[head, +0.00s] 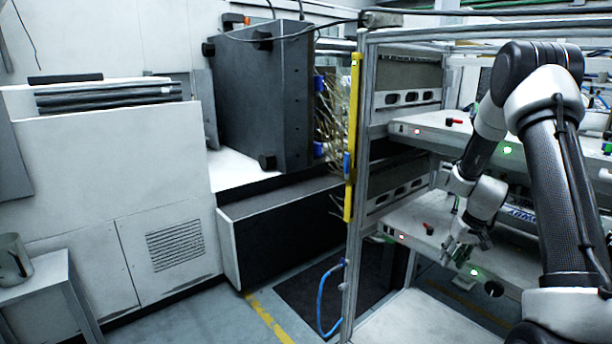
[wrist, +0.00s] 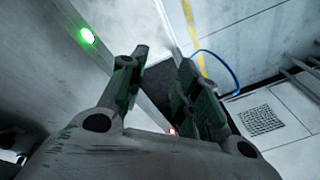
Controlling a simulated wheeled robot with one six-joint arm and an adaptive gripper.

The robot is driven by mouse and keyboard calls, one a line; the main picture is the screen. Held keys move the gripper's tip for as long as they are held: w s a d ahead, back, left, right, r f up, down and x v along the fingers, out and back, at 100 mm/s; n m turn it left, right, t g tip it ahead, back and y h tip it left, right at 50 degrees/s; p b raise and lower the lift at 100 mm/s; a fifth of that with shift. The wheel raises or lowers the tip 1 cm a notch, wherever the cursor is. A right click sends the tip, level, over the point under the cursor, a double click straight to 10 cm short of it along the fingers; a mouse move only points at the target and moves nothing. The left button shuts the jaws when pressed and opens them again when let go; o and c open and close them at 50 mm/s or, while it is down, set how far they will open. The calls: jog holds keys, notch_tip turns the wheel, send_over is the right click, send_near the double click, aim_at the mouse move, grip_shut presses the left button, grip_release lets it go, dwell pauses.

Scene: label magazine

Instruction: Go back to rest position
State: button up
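My gripper (head: 457,250) is at the front of the lower shelf (head: 405,222) of the metal rack in the head view. It is close to a green light (head: 475,272) on that shelf's front edge. In the wrist view my gripper (wrist: 160,68) shows two dark green fingers standing apart with nothing between them. A green light (wrist: 87,36) shows at the upper left there. My arm reaches in from the right side of the head view and bends down between the shelves. I cannot tell whether the gripper touches the shelf.
The rack's upper shelf (head: 435,130) is above my gripper, and its front post (head: 360,200) with a yellow strip (head: 353,130) is to the left. A blue hose (head: 323,300) hangs near the floor. A metal pot (head: 14,258) stands on a side table at far left. Floor at bottom left-centre is clear.

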jog(key=s+a+r+t, duration=0.1)
jog(key=s+a+r, duration=0.2)
jog(key=s+r, duration=0.7)
jog(key=s+a+r+h, duration=0.1)
jog(key=s+a+r, duration=0.3)
jog(key=s+r, duration=0.6)
jog(key=s+a+r+t, duration=0.1)
jog(key=s+a+r, duration=0.2)
jog(key=s+r, duration=0.7)
jog(key=s, duration=0.2)
jog(key=shift+s+a+n+t+h, duration=0.15)
jog(key=shift+s+n+t+h, duration=0.15)
jog(key=shift+s+n+h, duration=0.1)
jog(key=shift+o, duration=0.3)
jog(key=shift+r, duration=0.1)
